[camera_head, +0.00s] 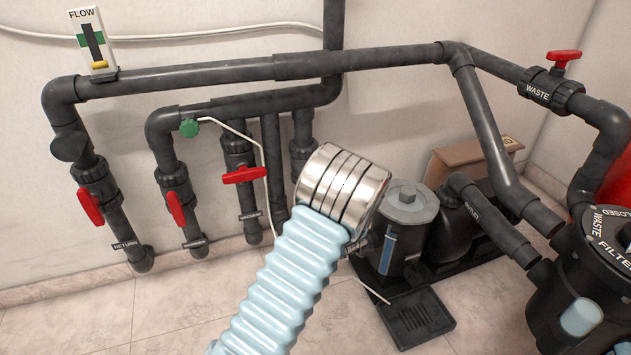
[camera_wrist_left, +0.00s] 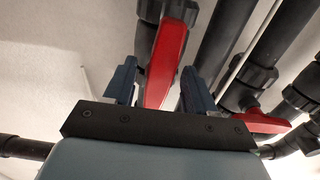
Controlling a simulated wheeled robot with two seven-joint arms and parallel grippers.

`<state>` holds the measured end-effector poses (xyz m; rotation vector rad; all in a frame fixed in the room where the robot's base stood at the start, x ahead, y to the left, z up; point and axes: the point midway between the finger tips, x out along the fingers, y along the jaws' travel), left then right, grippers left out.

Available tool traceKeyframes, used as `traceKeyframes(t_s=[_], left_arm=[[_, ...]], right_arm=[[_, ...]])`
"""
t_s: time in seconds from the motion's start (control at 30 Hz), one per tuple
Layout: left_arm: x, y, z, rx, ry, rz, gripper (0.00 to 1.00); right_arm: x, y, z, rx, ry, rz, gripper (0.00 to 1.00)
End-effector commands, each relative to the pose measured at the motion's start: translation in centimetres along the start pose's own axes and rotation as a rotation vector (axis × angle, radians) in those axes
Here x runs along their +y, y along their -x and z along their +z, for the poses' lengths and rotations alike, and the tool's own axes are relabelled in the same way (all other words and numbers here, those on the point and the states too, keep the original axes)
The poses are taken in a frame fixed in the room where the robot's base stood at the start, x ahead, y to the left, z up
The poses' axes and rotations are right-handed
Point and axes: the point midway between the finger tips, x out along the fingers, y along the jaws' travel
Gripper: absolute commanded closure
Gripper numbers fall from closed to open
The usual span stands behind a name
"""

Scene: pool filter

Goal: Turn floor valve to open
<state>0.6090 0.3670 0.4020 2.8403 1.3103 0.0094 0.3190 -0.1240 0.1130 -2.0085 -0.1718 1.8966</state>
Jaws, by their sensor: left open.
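A red valve handle (camera_wrist_left: 166,62) stands between the spread fingers of my open left gripper (camera_wrist_left: 158,75) in the left wrist view. It lies roughly along its dark pipe. I cannot tell whether a finger touches it. In the head view my left arm's metal wrist hides the gripper and this handle. Another red handle (camera_wrist_left: 262,122) lies crosswise on a nearby pipe; it also shows in the head view (camera_head: 243,175). I cannot read which pipe is labelled floor. My right gripper is not in view.
Two more red handles (camera_head: 90,206) (camera_head: 175,208) lie along the left pipes. A thin white cord (camera_head: 258,150) hangs beside the crosswise handle. A pump (camera_head: 405,215) and a filter (camera_head: 580,280) stand to the right. A waste valve (camera_head: 563,58) is upper right.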

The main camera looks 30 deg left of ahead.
Motion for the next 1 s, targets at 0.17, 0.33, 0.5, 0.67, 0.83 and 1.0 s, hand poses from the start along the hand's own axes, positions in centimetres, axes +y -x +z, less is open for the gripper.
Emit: traceKeyframes(t_s=[0.17, 0.33, 0.5, 0.67, 0.83, 1.0], left_arm=[[0.1, 2.6, -0.2, -0.002, 0.0, 0.003, 0.45], [0.2, 6.9, -0.2, -0.001, -0.001, 0.005, 0.45], [0.1, 10.7, -0.2, 0.0, -0.002, 0.004, 0.45], [0.1, 12.8, -0.1, 0.0, 0.0, 0.002, 0.45], [0.0, 13.6, 0.0, 0.001, 0.001, 0.0, 0.45], [0.0, 13.6, 0.0, 0.001, 0.001, 0.0, 0.45]], right_arm=[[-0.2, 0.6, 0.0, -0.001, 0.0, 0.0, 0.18], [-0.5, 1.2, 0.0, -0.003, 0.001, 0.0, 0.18], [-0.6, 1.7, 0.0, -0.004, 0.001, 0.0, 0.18], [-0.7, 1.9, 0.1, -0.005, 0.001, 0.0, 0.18], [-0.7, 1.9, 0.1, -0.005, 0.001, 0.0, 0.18], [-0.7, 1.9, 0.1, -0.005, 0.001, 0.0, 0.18]])
